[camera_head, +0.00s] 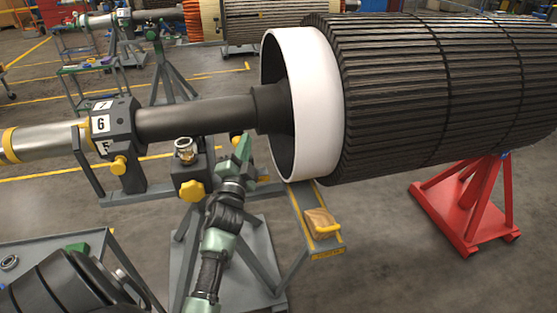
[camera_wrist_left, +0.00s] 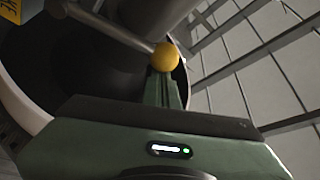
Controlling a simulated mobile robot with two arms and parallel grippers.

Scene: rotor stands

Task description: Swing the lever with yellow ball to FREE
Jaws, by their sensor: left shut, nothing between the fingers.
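The lever (camera_wrist_left: 112,29) is a thin grey rod ending in a yellow ball (camera_wrist_left: 165,57) in the left wrist view. In the head view the yellow ball (camera_head: 236,137) is small and partly hidden by my gripper, below the dark shaft. My left gripper (camera_head: 245,142) is green and shut with nothing held. In the left wrist view its fingertips (camera_wrist_left: 166,76) are right at the ball; whether they touch cannot be told. A yellow plate (camera_wrist_left: 11,9) with partly cut-off lettering shows at the upper left; its word is not readable. My right gripper is not in view.
The large ribbed rotor (camera_head: 430,85) with a white ring (camera_head: 315,100) stands close right of my gripper. The grey stand carries a yellow star knob (camera_head: 192,190) and a glass cup (camera_head: 186,150). A yellow-handled block (camera_head: 320,222) lies on a side arm. A red stand (camera_head: 475,205) supports the rotor.

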